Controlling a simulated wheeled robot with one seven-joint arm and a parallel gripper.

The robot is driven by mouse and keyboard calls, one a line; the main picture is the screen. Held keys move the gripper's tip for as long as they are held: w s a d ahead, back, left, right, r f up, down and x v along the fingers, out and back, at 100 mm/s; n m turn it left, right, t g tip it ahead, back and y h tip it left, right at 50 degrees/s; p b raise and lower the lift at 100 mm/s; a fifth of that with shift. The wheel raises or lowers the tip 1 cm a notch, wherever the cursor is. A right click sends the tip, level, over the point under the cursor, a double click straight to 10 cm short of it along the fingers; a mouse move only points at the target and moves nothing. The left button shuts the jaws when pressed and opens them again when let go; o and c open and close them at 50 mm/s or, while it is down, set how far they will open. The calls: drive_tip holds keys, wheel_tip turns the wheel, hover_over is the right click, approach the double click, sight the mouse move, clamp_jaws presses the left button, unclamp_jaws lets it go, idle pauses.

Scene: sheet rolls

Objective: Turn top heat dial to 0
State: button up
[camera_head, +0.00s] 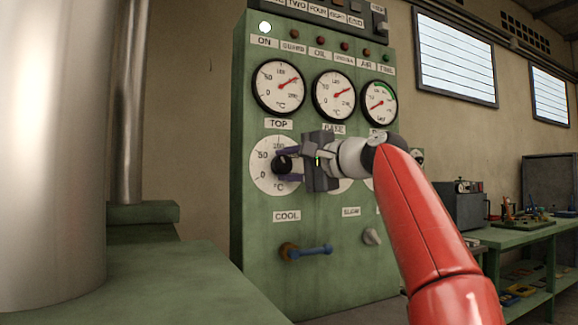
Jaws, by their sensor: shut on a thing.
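The top heat dial is a white disc (262,178) with a black knob (281,164) on the green panel (253,228), below the label TOP (278,124). Its scale shows 0, 50 and 100. My gripper (286,164) reaches in from the right, with its fingers around the black knob and shut on it. The knob's pointer is too small and too covered to read. The right part of the dial face is hidden by my gripper. The TOP gauge (278,86) above has a red needle pointing up and right.
Two more gauges (334,95) (380,103) sit to the right. My gripper covers most of a second dial. A blue-handled lever (310,252) and a grey knob (372,237) are lower down. A green bench (180,285) and large metal cylinder (52,150) stand at the left.

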drive_tip(key=shift+f+n, duration=0.15)
drive_tip(key=shift+n, duration=0.45)
idle(0.5)
drive_tip(key=o, duration=1)
drive_tip(key=v, duration=0.2)
drive_tip(key=b+v, duration=0.1)
drive_tip(key=v, duration=0.2)
drive_tip(key=b+v, duration=0.1)
drive_tip(key=v, duration=0.1)
drive_tip(key=shift+s+d+r, duration=0.25)
drive_tip(key=shift+s+r, duration=0.05)
drive_tip(key=shift+s, duration=0.05)
drive_tip(key=shift+w+h, duration=0.1)
drive_tip(key=shift+h, duration=0.2)
